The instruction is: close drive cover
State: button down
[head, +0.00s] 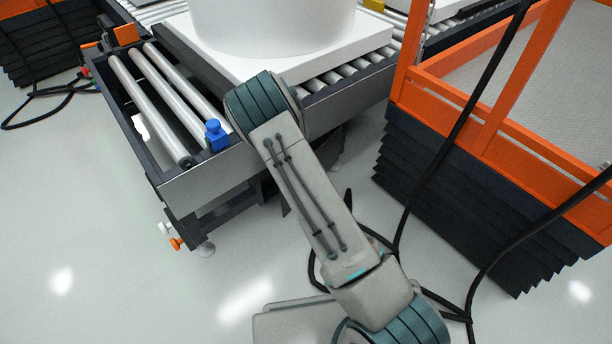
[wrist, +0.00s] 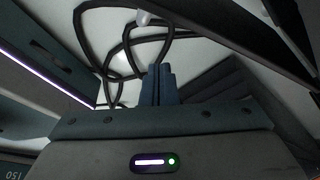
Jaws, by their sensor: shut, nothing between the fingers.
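I cannot single out the drive cover for sure in either view. The conveyor frame (head: 205,180) with bare rollers stands at the left in the head view, and its underside is in shadow. My gripper (wrist: 161,75) shows in the wrist view with its two dark fingers together and nothing between them. In the head view my arm reaches to the conveyor's side and hides my gripper. A dark panel edge (wrist: 240,38) crosses the upper right of the wrist view; whether it is the cover, I cannot tell.
A white tank (head: 270,25) stands on a white pallet (head: 345,50) on the rollers. A blue fitting (head: 216,135) sits on the conveyor's edge. An orange-railed lift (head: 480,130) with black bellows stands at right. Black cables (wrist: 95,45) loop beyond my fingers. Floor at lower left is clear.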

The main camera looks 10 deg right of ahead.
jog(key=s+d+r+p, duration=0.5)
jog(key=s+d+r, duration=0.1)
jog(key=d+r, duration=0.35)
jog(key=s+a+f+g+y+p, duration=0.1)
jog(key=s+a+f+g+y, duration=0.2)
jog(key=s+f+y, duration=0.75)
jog(key=w+a+f+m+t+y+b, duration=0.3)
jog(key=w+a+m+t, duration=0.3)
jog(key=w+a+t, duration=0.5)
jog(key=w+t, duration=0.2)
jog(key=t, duration=0.1)
jog(key=shift+w+t, duration=0.2)
jog(key=shift+t, duration=0.1)
